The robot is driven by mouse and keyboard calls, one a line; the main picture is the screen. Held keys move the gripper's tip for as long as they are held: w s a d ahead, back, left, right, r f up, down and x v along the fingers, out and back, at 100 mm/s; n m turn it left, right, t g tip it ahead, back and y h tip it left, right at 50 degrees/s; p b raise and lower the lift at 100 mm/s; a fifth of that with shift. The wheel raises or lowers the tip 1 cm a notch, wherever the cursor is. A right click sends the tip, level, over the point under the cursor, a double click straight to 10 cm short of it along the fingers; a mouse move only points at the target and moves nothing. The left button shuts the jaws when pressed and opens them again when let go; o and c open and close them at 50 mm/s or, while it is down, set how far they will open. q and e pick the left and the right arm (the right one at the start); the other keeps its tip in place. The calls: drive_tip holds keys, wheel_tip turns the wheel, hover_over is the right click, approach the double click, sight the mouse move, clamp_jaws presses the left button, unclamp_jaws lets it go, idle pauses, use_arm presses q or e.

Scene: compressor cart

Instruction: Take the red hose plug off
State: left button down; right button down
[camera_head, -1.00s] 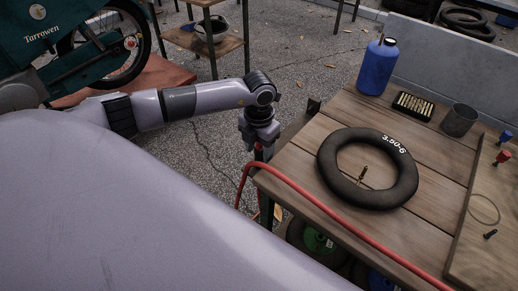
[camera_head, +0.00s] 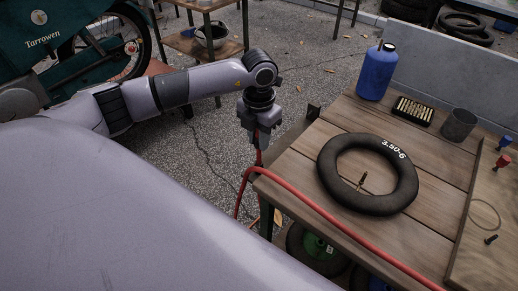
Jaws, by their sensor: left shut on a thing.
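The red hose (camera_head: 312,207) lies across the table's left part, bends over its corner and hangs down at the edge. My left gripper (camera_head: 259,146) is just above that corner, pointing down, shut on the end of a thin red piece, which I take to be the red hose plug (camera_head: 259,157). The fingers hide most of the plug, and I cannot tell whether it is joined to the hose. My right gripper is not in view.
The wooden table (camera_head: 302,163) holds a black tire (camera_head: 334,185), a blue bottle (camera_head: 376,74), a black box of small pieces (camera_head: 413,109) and a grey cup (camera_head: 458,125). A green wheel-like thing (camera_head: 314,243) is under the table. A green motorbike (camera_head: 45,65) stands at the left.

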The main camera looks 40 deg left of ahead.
use_arm(q)
wheel_tip(320, 180, up, 13)
drive_tip(key=shift+r, duration=0.2)
wheel_tip(320, 180, up, 5)
drive_tip(key=p, duration=0.3)
drive_tip(key=shift+r+p, duration=0.2)
drive_tip(key=shift+p, duration=0.15)
